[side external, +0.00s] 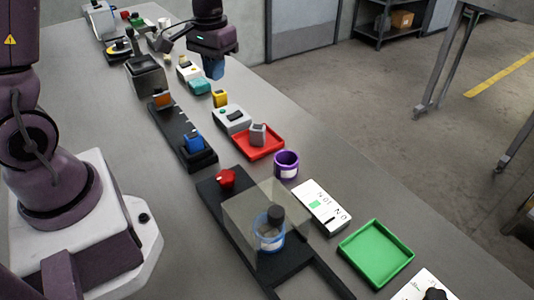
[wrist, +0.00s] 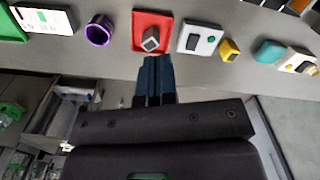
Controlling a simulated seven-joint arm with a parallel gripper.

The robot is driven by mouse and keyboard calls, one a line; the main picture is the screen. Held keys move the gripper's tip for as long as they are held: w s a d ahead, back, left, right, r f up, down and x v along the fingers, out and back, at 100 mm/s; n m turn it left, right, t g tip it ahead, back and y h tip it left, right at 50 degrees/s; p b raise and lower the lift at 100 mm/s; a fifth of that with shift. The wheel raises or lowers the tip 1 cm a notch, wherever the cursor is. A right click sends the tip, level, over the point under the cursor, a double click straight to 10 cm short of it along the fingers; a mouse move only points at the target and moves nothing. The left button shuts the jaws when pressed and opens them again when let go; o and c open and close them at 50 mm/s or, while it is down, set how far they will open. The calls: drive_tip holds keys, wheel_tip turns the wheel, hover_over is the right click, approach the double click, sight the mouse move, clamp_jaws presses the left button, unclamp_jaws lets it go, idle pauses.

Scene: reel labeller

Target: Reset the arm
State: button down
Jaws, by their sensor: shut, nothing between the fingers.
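My gripper (side external: 213,70) hangs in the air over the back part of the long grey table in the side external view. In the wrist view its blue fingers (wrist: 155,75) are together and hold nothing. The fingers overlap the near edge of a red tray (wrist: 152,20) in that view, but they are apart from it. The red tray (side external: 260,141) holds a small grey block (side external: 258,134). My gripper is behind the tray and above the table top.
A purple cup (side external: 286,164), a white panel (side external: 321,206) and a green tray (side external: 376,252) line the right side. A black fixture (side external: 222,200) with a clear box and a jar stands nearby.

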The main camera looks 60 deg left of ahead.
drive_tip(key=s+d+r+m+t, duration=0.4)
drive_tip(key=s+d+r, duration=0.7)
drive_tip(key=s, duration=0.3)
drive_tip(key=shift+s+r+t, duration=0.25)
drive_tip(key=shift+r+t, duration=0.55)
drive_tip(key=w+a+f+g, duration=0.2)
drive_tip(key=w+a+f, duration=0.6)
drive_tip(key=w+a, duration=0.2)
drive_tip(key=w+a+f+g, duration=0.2)
drive_tip(key=w+a+f, duration=0.6)
drive_tip(key=w+a, duration=0.2)
drive_tip(key=shift+w+a+f, duration=0.25)
drive_tip(key=shift+w+f, duration=0.15)
drive_tip(key=shift+w, duration=0.8)
